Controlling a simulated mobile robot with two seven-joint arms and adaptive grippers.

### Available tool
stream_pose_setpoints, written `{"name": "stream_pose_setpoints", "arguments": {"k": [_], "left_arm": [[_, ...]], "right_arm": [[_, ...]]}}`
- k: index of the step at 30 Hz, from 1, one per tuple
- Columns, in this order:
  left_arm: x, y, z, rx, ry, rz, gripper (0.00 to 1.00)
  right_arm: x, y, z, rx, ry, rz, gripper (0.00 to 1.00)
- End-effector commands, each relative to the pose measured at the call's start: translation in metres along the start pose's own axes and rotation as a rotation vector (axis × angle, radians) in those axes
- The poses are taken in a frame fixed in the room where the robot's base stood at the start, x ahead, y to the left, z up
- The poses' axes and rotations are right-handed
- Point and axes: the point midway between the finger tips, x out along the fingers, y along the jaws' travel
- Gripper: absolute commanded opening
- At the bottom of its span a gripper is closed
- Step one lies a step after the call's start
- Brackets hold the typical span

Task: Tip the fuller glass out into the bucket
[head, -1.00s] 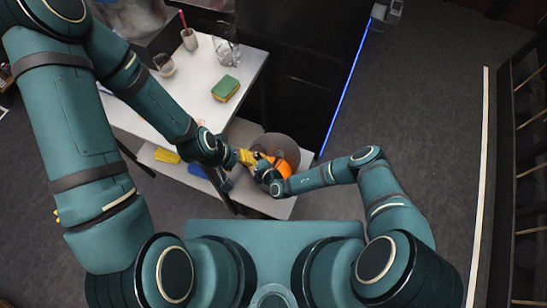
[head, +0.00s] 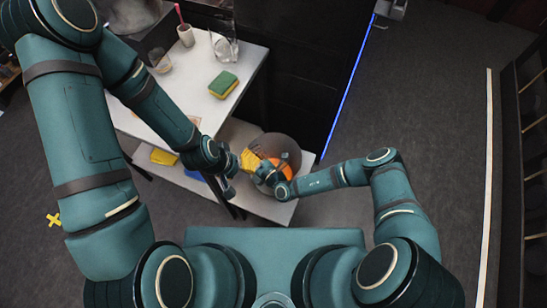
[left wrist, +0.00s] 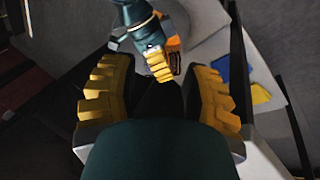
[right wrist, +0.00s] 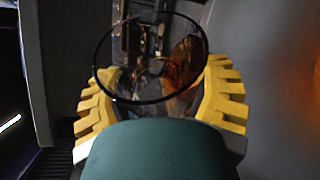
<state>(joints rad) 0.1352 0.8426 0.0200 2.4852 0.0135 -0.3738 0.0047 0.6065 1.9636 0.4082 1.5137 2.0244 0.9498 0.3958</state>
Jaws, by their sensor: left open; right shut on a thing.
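A glass (right wrist: 185,65) with dark amber liquid is between the fingers of my right gripper (right wrist: 160,92), which is shut on it. The liquid lies to one side, so the glass looks tilted. In the head view, my right gripper (head: 252,161) is over the near left part of the round grey bucket (head: 291,148), which stands on the low shelf. An orange patch (head: 284,163) shows there; I cannot tell whether it is liquid. My left gripper (left wrist: 160,75) is open and empty, close beside the right one. Another glass (head: 158,62) stands on the table.
The white table (head: 195,100) also holds a green and yellow sponge (head: 223,84), a clear jug (head: 225,48) and a cup (head: 186,36) with a pink stick. A yellow cloth (head: 163,157) and a blue item (head: 196,175) lie on the low shelf. Floor to the right is clear.

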Motion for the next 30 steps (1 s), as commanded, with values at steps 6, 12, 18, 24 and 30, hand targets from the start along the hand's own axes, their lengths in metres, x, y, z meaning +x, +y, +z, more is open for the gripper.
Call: {"name": "stream_pose_setpoints", "arguments": {"k": [6,12,18,24,30], "left_arm": [[0.006,-0.002,0.001,0.0,0.0,-0.001,0.47],[0.013,-0.004,0.002,0.0,0.0,-0.002,0.47],[0.028,-0.009,0.006,0.003,-0.006,-0.003,0.47],[0.044,-0.015,0.013,0.007,-0.021,-0.002,0.47],[0.047,-0.017,0.017,0.01,-0.03,-0.001,0.47]], "right_arm": [[0.0,0.001,0.001,0.033,0.0,0.015,0.21],[-0.001,0.003,0.002,0.074,-0.001,0.031,0.21],[-0.002,-0.003,0.006,0.129,-0.003,0.053,0.21],[-0.005,-0.009,0.012,0.198,-0.003,0.081,0.21],[-0.007,-0.008,0.016,0.231,-0.002,0.095,0.21]]}}
